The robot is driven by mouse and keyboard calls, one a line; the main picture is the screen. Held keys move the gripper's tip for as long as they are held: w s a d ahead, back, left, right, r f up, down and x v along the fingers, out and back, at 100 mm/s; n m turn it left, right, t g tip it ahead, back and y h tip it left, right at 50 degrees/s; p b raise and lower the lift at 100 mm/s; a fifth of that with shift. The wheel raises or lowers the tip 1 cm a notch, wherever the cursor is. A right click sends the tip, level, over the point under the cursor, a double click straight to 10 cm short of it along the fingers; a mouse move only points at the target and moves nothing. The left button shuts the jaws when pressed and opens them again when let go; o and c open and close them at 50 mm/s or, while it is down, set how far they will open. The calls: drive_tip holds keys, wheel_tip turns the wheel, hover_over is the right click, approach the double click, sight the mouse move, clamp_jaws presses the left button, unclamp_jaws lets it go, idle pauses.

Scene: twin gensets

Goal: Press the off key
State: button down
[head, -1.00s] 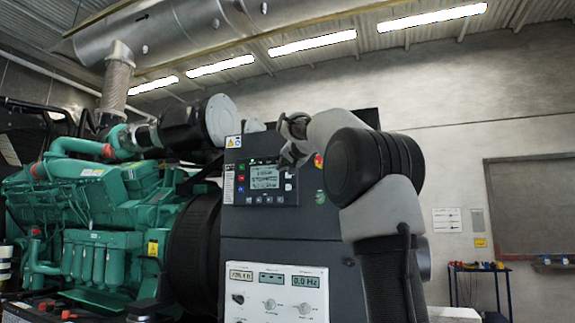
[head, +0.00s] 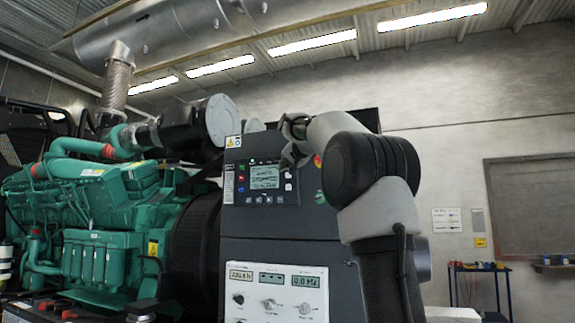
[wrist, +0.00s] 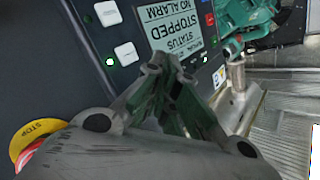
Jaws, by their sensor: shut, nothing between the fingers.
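The genset's control panel (head: 264,184) has a lit display (head: 264,177). Small coloured keys, one of them a red key (head: 240,179), run down the display's left side, and more keys lie below it. In the wrist view the display (wrist: 172,28) appears upside down and reads "STOPPED" and "NO ALARM". White keys (wrist: 126,54) sit beside it, and the red key (wrist: 209,19) shows past its far side. I cannot read which key is marked off. My gripper (head: 287,162) is shut and empty at the panel's upper right; its fingertips (wrist: 168,66) overlap the display's edge in the wrist view. Contact cannot be told.
A red stop button with a yellow "STOP" collar (wrist: 36,136) is close to my gripper in the wrist view. A lower white meter panel (head: 277,292) has knobs and readouts. The green engine (head: 95,215) stands left.

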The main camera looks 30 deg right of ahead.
drive_tip(key=shift+w+d, duration=0.3)
drive_tip(key=shift+d, duration=0.05)
idle(0.6)
drive_tip(key=shift+s, duration=0.1)
drive_tip(key=shift+s+a, duration=0.5)
drive_tip(key=shift+a, duration=0.2)
drive_tip(key=s+a, duration=0.3)
drive_tip(key=a, duration=0.1)
drive_tip(key=shift+s+a, duration=0.35)
idle(0.7)
